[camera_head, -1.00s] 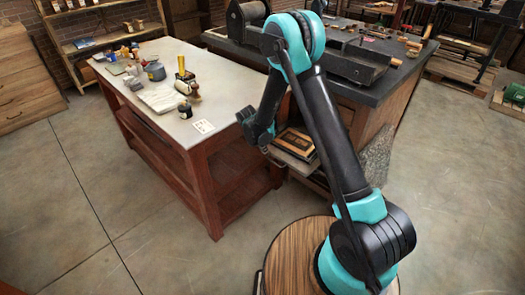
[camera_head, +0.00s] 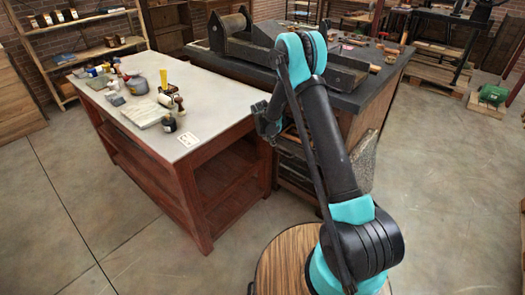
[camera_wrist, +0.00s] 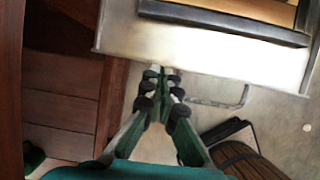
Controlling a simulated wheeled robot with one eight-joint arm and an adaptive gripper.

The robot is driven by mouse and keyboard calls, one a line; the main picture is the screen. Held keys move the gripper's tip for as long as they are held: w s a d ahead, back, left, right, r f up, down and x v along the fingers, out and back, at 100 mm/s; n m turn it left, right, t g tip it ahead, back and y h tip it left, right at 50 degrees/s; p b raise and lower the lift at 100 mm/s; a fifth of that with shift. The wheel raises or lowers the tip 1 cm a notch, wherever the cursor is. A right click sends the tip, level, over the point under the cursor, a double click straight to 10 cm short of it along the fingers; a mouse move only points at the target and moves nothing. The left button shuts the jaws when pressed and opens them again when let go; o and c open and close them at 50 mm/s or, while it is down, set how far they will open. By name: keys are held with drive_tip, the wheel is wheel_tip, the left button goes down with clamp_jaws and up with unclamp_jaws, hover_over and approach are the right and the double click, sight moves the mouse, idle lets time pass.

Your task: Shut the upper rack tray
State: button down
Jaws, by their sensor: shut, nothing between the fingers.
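The upper rack tray (camera_wrist: 200,47) shows in the wrist view as a pale, bright flat sheet with a straight front edge. A wood-and-dark framed piece (camera_wrist: 235,20) lies on it. My gripper (camera_wrist: 163,73) is shut and empty, its fingertips at the tray's front edge; I cannot tell whether they touch it. A thin metal handle (camera_wrist: 222,103) shows just right of the fingers. In the head view the rack (camera_head: 293,170) stands under the dark-topped bench, partly hidden by my arm.
A red-brown table (camera_head: 222,112) with a pale top stands left of the rack, close to my wrist. The dark-topped bench (camera_head: 375,90) carries a press (camera_head: 255,42). Open concrete floor (camera_head: 130,225) lies at the front left.

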sight(289, 131)
drive_tip(key=w+d, duration=0.2)
drive_tip(key=w, duration=0.1)
drive_tip(key=w+d, duration=0.3)
drive_tip(key=w, duration=0.1)
drive_tip(key=w+d, duration=0.3)
drive_tip(key=w, duration=0.1)
drive_tip(key=shift+d, duration=0.25)
drive_tip(key=shift+s, duration=0.1)
